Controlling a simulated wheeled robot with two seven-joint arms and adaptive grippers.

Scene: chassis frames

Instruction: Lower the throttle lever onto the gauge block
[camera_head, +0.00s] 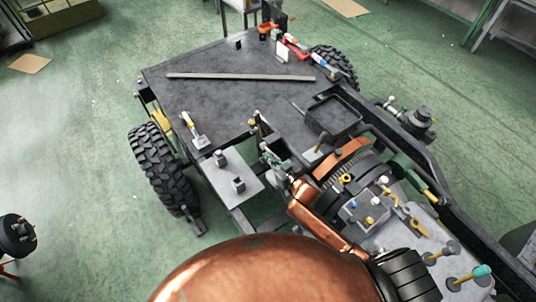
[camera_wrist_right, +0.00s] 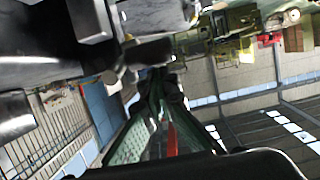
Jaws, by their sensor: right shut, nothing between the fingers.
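My right gripper (camera_head: 268,153) is in the head view, at the end of the copper arm, over the edge of the dark chassis deck. Its fingers are together with nothing between them. It also shows in the right wrist view (camera_wrist_right: 158,82), close to dark metal parts. A short upright lever (camera_head: 257,122) with a dark and tan handle stands just beyond the fingertips; I cannot tell if they touch. Another lever (camera_head: 188,121) with a yellow and white handle stands further left. I cannot tell for sure which is the throttle lever, nor pick out the gauge block. My left gripper is out of view.
The dark deck (camera_head: 215,95) carries a long flat bar (camera_head: 240,77) and a shallow black tray (camera_head: 335,118). A grey plate (camera_head: 222,172) with small posts lies left of my right gripper. Engine parts and knobbed levers crowd the right. A tyre (camera_head: 157,168) stands at left.

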